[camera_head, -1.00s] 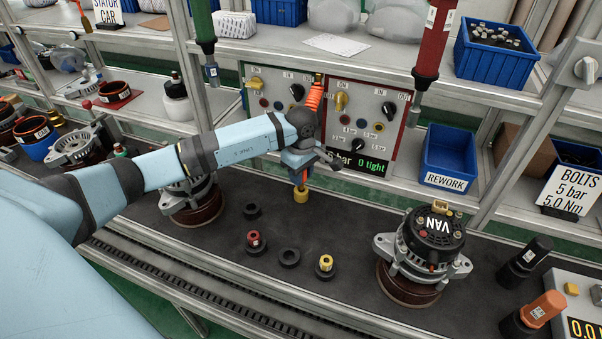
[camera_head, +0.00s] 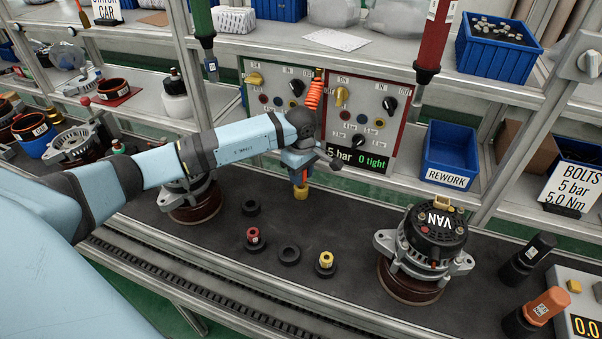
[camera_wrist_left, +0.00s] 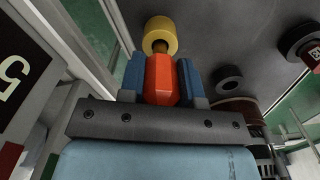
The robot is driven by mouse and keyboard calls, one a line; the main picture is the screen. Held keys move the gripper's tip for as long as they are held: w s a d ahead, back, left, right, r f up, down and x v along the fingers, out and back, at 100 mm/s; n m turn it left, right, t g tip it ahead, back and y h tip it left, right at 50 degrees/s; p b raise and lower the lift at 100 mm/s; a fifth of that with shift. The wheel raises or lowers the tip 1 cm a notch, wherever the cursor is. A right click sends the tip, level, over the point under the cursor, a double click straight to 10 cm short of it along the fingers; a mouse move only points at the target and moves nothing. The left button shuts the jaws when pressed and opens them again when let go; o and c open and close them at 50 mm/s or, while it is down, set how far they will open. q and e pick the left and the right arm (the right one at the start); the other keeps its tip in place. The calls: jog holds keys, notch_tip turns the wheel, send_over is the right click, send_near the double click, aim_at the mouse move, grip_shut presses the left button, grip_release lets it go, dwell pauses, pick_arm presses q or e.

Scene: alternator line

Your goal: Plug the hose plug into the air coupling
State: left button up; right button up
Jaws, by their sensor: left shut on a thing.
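My left gripper (camera_head: 300,172) is shut on the orange-red hose plug (camera_wrist_left: 161,78), which sits between two blue fingers in the left wrist view. A yellow cylindrical piece (camera_wrist_left: 160,36) is at the plug's far end; it also shows below the gripper in the head view (camera_head: 301,193). An orange coiled hose (camera_head: 314,95) hangs behind my wrist. The red-edged panel (camera_head: 394,130) behind carries knobs and small coloured round ports (camera_head: 379,123). I cannot tell which part is the air coupling. My right gripper is out of view.
A red loose piece (camera_head: 253,236) and a yellow one (camera_head: 325,262) stand in black rings on the dark bench, near empty rings (camera_head: 289,254). A blue REWORK bin (camera_head: 449,155) is behind.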

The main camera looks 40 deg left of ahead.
pick_arm(q)
jog(key=shift+f, duration=0.1)
jog(key=shift+f+b, duration=0.5)
jog(key=shift+b, duration=0.1)
jog(key=shift+f+b, duration=0.3)
jog(key=shift+s+d+f, duration=0.1)
jog(key=shift+d+f, duration=0.05)
jog(key=shift+f, duration=0.15)
